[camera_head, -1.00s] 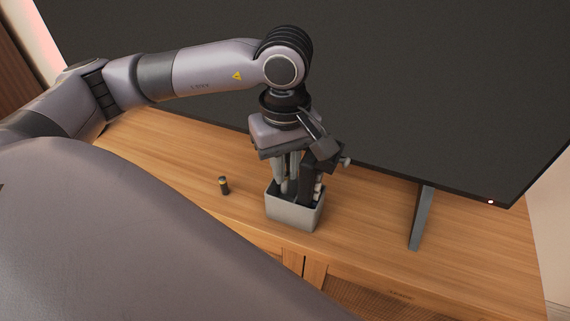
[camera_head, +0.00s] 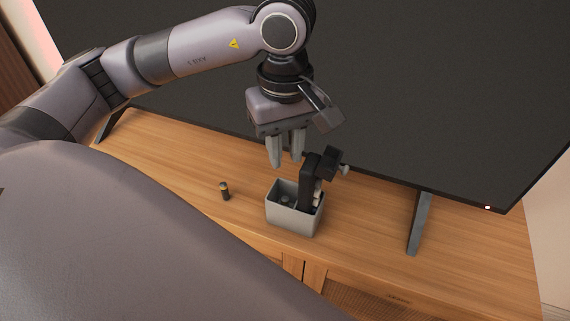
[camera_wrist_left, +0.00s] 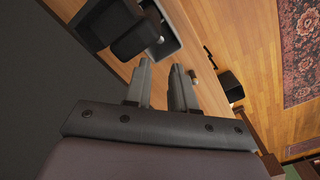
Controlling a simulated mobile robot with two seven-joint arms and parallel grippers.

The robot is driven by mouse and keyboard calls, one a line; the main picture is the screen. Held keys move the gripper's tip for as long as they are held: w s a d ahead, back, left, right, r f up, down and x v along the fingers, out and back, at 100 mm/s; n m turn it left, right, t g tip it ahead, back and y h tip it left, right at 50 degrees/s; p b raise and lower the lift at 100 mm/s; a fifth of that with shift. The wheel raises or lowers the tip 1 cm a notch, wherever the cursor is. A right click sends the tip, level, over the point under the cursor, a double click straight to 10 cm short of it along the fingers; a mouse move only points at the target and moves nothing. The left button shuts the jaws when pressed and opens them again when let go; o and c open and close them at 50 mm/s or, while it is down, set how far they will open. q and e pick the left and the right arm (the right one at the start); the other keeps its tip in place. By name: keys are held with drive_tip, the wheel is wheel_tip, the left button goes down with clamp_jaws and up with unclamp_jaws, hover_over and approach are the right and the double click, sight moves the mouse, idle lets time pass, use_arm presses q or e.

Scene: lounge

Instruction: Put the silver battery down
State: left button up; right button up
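My left gripper (camera_head: 286,164) hangs above the grey open-topped box (camera_head: 292,218), pointing down. Its two fingers are apart with nothing between them; the left wrist view also shows an empty gap between the fingers (camera_wrist_left: 160,88). A small grey round-topped item (camera_head: 286,199) sits inside the box at its left part; it may be the silver battery, but I cannot tell for sure. A small dark battery-like cylinder with a tan top (camera_head: 224,191) stands upright on the wooden cabinet, left of the box. My right gripper is not in view.
A black tool-like object (camera_head: 310,182) stands in the right part of the box and sticks up above the rim. A large dark television (camera_head: 400,90) stands behind, with a leg (camera_head: 419,222) to the right. The wooden cabinet top (camera_head: 170,155) is clear at left.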

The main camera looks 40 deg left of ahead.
use_arm(q)
wheel_tip(320, 180, up, 7)
drive_tip(key=shift+r, duration=0.2)
idle(0.6)
